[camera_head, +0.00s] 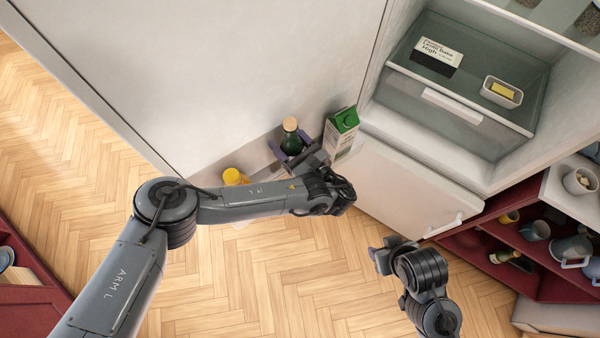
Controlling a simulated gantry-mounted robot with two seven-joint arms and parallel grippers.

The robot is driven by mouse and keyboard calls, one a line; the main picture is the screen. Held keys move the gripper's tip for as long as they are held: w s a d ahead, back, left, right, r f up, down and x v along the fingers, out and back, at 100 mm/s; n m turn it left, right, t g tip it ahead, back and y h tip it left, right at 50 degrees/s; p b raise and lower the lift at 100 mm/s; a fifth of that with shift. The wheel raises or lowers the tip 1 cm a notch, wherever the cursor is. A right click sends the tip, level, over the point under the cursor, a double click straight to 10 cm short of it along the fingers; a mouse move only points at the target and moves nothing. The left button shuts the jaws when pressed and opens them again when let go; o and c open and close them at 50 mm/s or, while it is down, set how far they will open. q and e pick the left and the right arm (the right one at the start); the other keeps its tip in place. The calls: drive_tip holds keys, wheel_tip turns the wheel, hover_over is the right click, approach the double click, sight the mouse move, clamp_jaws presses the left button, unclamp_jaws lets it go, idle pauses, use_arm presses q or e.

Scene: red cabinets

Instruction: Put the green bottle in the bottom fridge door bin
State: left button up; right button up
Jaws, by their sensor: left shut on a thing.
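The green bottle (291,142) has a cork-coloured top and stands roughly upright at the low edge of the open fridge door (235,70). My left gripper (290,154) is shut on it, with its fingers on both sides of the bottle. The bottle is at the door bin (258,152), between a yellow-capped container and a green-and-white carton. The gripper and arm hide its base, so I cannot tell whether it rests on the bin floor. My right gripper (380,250) is low, in front of the fridge and away from the bottle; its finger gap is unclear.
The carton (341,135) stands close right of the bottle. The yellow-capped container (235,177) is left, partly behind my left arm. The fridge drawer (462,96) holds a labelled box (437,57) and a butter dish (502,92). Red shelves (520,245) with cups are at right.

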use_arm(q)
drive_tip(key=shift+w+d+f+b, duration=0.2)
drive_tip(key=shift+w+f+b, duration=0.15)
drive_tip(key=shift+f, duration=0.2)
wheel_tip(320, 180, down, 4)
drive_tip(key=b, duration=0.3)
drive_tip(key=shift+s+r, duration=0.1)
drive_tip(key=shift+r, duration=0.15)
drive_tip(key=shift+f+b, duration=0.6)
drive_tip(key=shift+b, duration=0.1)
drive_tip(key=shift+f+b, duration=0.45)
drive_tip(key=shift+f, duration=1.05)
drive_tip(key=shift+f, duration=0.1)
